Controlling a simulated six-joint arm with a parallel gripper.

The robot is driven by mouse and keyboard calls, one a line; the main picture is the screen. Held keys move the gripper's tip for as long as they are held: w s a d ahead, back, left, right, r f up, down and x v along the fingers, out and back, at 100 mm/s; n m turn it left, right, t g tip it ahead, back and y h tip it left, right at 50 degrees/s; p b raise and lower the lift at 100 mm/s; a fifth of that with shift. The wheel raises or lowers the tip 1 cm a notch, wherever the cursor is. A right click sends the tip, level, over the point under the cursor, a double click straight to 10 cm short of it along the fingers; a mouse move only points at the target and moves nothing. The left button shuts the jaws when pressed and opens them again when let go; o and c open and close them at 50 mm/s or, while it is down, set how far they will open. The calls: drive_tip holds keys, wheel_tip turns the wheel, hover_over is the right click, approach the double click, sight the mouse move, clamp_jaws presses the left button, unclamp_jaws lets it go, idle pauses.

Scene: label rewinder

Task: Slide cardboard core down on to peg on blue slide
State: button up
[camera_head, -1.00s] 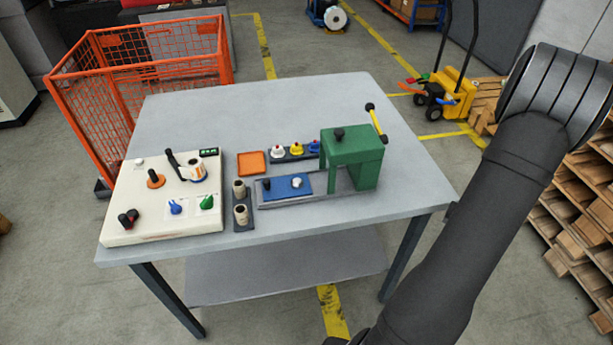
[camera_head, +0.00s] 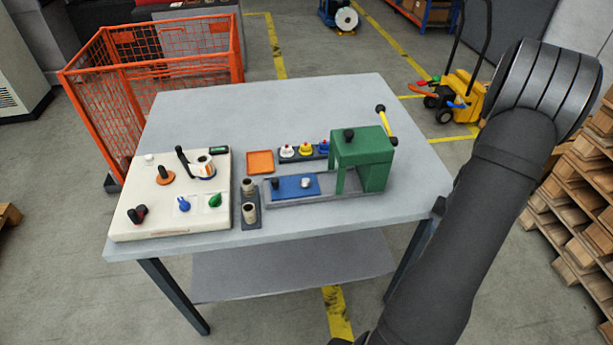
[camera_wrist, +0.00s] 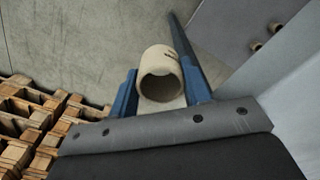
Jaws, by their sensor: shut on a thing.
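In the wrist view, a tan cardboard core (camera_wrist: 160,80) sits between the two blue fingers of my gripper (camera_wrist: 160,92), which is shut on it. The core's open end faces the camera. In the head view, my gripper and this core are out of the picture. The blue slide (camera_head: 292,194) lies on a grey rail at the front of the table, left of the green press. A short pale peg (camera_head: 305,182) stands on its right part, and a dark knob (camera_head: 275,183) on its left part. The held core is apart from the peg.
Two more cores (camera_head: 249,211) stand on a dark holder left of the slide. The green press (camera_head: 362,158) has a yellow-and-black lever. An orange tray (camera_head: 260,162), coloured knobs (camera_head: 305,150) and a cream control panel (camera_head: 165,215) share the table (camera_head: 250,110). Its back is clear.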

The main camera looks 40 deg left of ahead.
drive_tip(key=shift+s+a, duration=0.1)
drive_tip(key=s+a+r+n, duration=0.1)
drive_tip(key=s+a+r, duration=1.6)
drive_tip(key=a+r, duration=0.15)
drive_tip(key=n, duration=0.5)
approach(306, 181)
drive_tip(key=shift+a+f, duration=0.1)
drive_tip(key=shift+f, duration=3.35)
drive_tip(key=o, duration=0.8)
